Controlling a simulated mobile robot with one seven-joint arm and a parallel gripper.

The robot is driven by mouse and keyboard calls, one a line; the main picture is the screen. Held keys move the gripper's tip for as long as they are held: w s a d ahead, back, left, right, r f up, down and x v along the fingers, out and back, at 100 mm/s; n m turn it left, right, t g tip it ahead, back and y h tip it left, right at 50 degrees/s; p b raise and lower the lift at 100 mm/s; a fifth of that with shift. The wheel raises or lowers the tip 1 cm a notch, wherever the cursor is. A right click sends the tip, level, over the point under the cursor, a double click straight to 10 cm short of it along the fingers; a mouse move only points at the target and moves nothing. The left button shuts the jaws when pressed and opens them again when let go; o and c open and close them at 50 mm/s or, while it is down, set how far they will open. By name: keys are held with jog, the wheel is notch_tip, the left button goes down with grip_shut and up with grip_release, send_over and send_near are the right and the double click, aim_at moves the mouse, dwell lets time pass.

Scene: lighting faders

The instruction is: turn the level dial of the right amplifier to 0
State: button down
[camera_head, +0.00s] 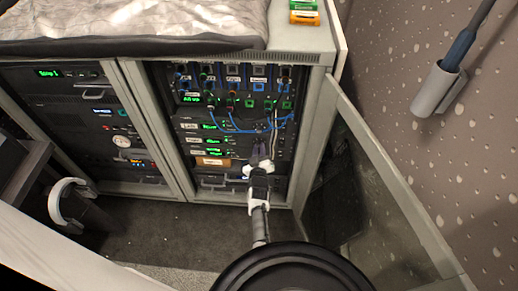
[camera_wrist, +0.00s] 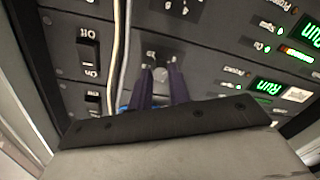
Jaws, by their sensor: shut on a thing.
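My gripper (camera_head: 259,152) reaches to the front of the right-hand rack in the head view. In the wrist view its two dark fingers (camera_wrist: 161,82) are shut on a small round grey dial (camera_wrist: 160,73) on a dark amplifier panel (camera_wrist: 215,80). The fingers cover the dial's sides, and its pointer and setting cannot be read. A green "Run" display (camera_wrist: 269,87) shows on a panel to the right, upside down. A rocker switch marked on and off (camera_wrist: 88,48) is at the left. In the head view the gripper hides the dial.
Blue patch cables (camera_head: 235,128) hang over the panels above. Light and grey cables (camera_wrist: 123,40) run just left of the fingers. The open glass door (camera_head: 385,185) stands right of the rack. A headset (camera_head: 67,200) hangs at the left.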

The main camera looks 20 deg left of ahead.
dwell(0.4)
jog(key=c, duration=1.3)
grip_release()
jog(key=v, duration=1.3)
jog(key=shift+s, duration=0.4)
